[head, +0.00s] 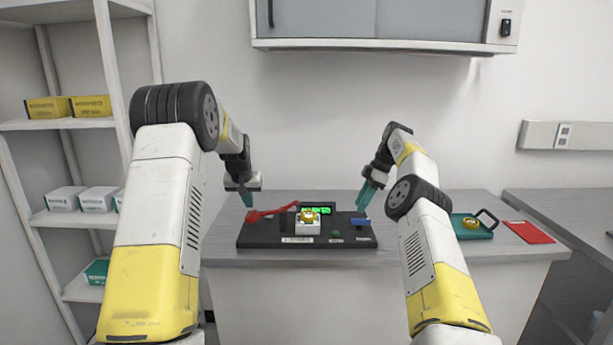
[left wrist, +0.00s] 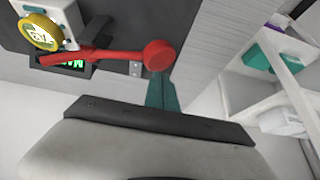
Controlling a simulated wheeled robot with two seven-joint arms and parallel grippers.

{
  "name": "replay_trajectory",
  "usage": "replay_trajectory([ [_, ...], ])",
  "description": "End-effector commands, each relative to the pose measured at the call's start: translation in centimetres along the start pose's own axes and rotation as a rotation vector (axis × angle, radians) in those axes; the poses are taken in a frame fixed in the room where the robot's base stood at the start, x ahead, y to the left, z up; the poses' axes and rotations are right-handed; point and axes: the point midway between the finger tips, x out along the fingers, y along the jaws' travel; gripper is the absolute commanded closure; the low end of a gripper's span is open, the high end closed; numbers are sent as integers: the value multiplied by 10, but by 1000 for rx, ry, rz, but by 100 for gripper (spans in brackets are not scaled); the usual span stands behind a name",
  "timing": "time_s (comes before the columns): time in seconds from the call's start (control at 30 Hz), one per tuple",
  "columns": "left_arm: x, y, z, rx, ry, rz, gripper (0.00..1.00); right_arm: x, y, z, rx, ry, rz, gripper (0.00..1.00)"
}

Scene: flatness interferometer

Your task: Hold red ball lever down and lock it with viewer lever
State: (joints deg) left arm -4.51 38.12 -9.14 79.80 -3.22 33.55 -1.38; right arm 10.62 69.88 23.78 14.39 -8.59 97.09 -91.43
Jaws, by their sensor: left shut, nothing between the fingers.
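A black instrument base (head: 262,241) sits on the grey bench. The red ball lever (head: 270,212) runs from the middle of the base out to its left side, ending in a red ball. The ball (left wrist: 159,55) also shows in the left wrist view. My left gripper (head: 247,199) is shut and empty, its teal fingertips right by the ball; touching or slightly apart, I cannot tell. A blue part (head: 360,223) at the base's right end may be the viewer lever. My right gripper (head: 367,204) hangs above it, apart from it; its finger opening is unclear.
A gold disc (head: 309,213) rests on a white block (head: 307,228) mid-base, before a green-lit display (head: 327,211). A green tray (head: 474,233) and a red folder (head: 529,232) lie to the right. Shelves (head: 62,124) stand left; a cabinet (head: 430,22) hangs above.

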Motion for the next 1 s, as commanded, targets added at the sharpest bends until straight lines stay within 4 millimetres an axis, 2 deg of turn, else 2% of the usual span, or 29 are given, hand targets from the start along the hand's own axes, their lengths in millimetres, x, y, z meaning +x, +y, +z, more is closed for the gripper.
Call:
replay_trajectory([
  [1.0, -71, 0, -39, 0, 3, 0, 100, 0, 0, 0, 0, 0, 0, 65],
])
